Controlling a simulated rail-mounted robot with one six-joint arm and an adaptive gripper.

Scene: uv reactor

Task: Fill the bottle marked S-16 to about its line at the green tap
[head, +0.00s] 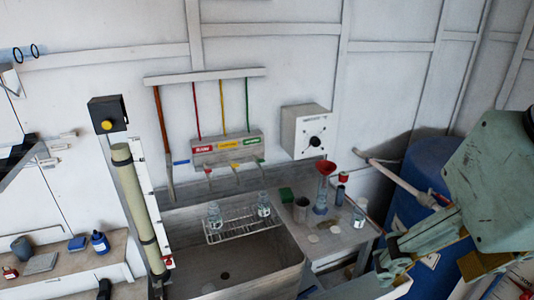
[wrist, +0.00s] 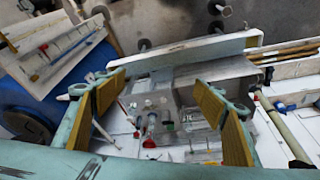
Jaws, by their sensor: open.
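The tap panel (head: 228,148) is on the back wall with red, yellow and green labels; the green tap (head: 258,160) is at its right end, above the sink. Two clear glass bottles, left (head: 215,214) and right (head: 263,205), stand upright on a wire rack (head: 238,231) over the sink. Another clear bottle (head: 359,215) stands on the side table. No marking is legible, so I cannot tell which is S-16. Fill lines are too small to see. My gripper (wrist: 160,86) is open and empty, held right of the sink, apart from the bottles.
The sink basin (head: 225,275) lies below the rack. A glass vessel with a red funnel (head: 325,167), a green box (head: 286,195) and a grey cup (head: 301,209) crowd the side table. A blue barrel (head: 420,170) stands at right. A left bench (head: 75,268) holds small items.

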